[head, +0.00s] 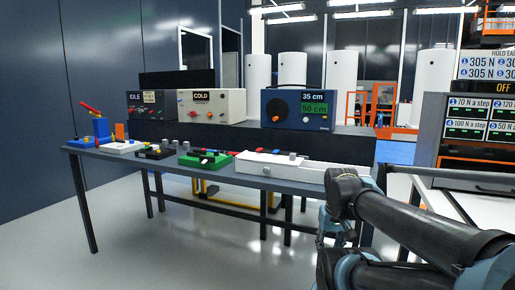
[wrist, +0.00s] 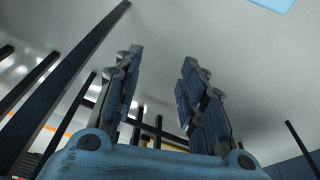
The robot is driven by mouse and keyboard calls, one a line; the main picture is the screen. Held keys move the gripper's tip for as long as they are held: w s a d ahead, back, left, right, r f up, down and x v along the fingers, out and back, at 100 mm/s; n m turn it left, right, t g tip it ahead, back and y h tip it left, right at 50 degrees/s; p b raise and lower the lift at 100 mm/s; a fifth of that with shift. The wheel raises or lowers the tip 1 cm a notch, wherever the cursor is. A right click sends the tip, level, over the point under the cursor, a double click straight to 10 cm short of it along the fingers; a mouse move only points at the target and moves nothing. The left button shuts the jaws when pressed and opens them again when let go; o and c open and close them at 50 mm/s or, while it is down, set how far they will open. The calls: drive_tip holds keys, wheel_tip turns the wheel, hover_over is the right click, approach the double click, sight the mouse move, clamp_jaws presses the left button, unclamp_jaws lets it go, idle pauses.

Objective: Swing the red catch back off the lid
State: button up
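At the far left, a blue block (head: 101,128) carries a raised red lever (head: 89,107). I cannot tell which red part is the catch, or which surface is the lid. My gripper (wrist: 160,65) is open and empty in the wrist view, with floor and table legs beyond its fingers. My arm is right of the table in the head view.
The table (head: 80,151) also holds a black box (head: 153,152) and a white plate (head: 122,147). Behind stand panels marked IDLE (head: 152,104), COLD (head: 212,105) and 35 cm (head: 296,109). A screen rack (head: 482,115) is at right. Floor before the table is clear.

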drive_tip(key=w+a+r+m, duration=0.1)
drive_tip(key=w+r, duration=0.3)
drive_tip(key=r, duration=0.2)
drive_tip(key=w+a+r, duration=0.2)
drive_tip(key=w+r, duration=0.3)
drive_tip(key=r, duration=0.2)
wheel_tip(320, 180, up, 25)
drive_tip(key=m+t+h, duration=0.2)
drive_tip(key=m, duration=0.1)
hover_over(259, 150)
drive_tip(key=s+a, duration=0.3)
drive_tip(key=s, duration=0.3)
drive_tip(key=x, duration=1.6)
drive_tip(key=shift+w+a, duration=0.1)
drive_tip(key=shift+a, duration=0.15)
clamp_jaws()
